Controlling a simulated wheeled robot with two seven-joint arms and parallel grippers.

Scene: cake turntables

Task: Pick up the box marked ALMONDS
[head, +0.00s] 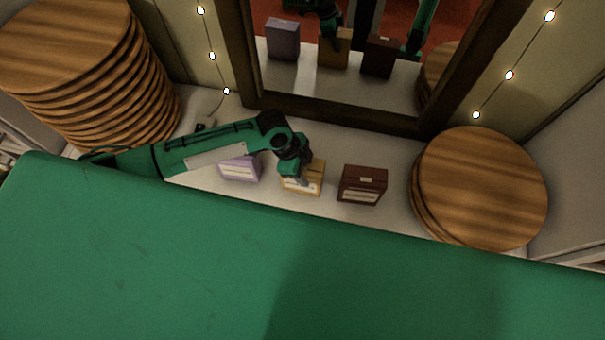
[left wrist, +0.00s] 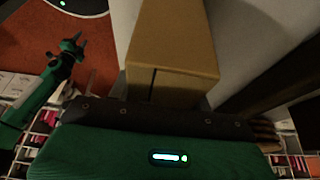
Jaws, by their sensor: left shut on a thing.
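A tan-yellow box (head: 311,187) with a pale label stands in the middle of a row of three on the white shelf; its lettering is too small to read. My left gripper (head: 302,174) comes down on it from above and is shut on it. In the left wrist view the tan box (left wrist: 180,50) fills the space in front of the gripper. I cannot tell whether it is clear of the shelf. A lilac box (head: 240,168) stands to its left and a dark brown box (head: 362,184) to its right. My right gripper (left wrist: 78,42) shows small in the left wrist view.
A tall stack of round wooden boards (head: 70,50) stands at left, a second stack (head: 480,185) at right. A framed mirror (head: 345,80) behind the boxes reflects them and my arms. A green surface (head: 200,260) fills the front.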

